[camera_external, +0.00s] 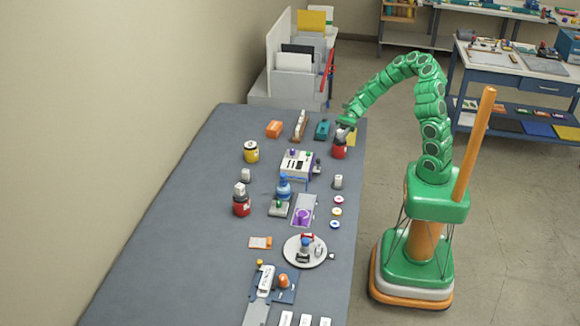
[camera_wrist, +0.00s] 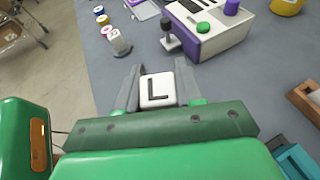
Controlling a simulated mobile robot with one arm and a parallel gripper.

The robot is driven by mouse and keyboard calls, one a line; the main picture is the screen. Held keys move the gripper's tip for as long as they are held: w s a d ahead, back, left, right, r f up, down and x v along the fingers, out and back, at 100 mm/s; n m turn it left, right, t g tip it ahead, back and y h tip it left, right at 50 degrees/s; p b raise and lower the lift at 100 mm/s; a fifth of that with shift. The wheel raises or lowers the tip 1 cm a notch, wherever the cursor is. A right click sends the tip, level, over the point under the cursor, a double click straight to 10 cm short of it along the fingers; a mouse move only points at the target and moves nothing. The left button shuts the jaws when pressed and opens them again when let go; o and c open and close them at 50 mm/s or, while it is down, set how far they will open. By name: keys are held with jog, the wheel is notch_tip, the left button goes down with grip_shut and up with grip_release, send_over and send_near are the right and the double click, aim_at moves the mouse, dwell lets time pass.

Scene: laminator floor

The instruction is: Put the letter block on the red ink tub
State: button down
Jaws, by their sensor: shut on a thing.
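The letter block, a white cube with a black L, sits between my fingers in the wrist view (camera_wrist: 158,88). My gripper (camera_external: 345,128) is shut on it, near the table's right edge at the back. A red tub (camera_external: 339,152) stands right under my gripper in the external view. I cannot tell whether the block touches it, and the tub is hidden in the wrist view. Another red container (camera_external: 241,209) with a white top stands at the left of the table.
A white machine with a green button (camera_external: 297,163) is close to the front-left of my gripper. A yellow tub (camera_external: 251,152) stands farther left. The table's left side is clear.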

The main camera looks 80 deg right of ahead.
jog(key=shift+f, duration=0.1)
jog(key=c, duration=0.7)
grip_release()
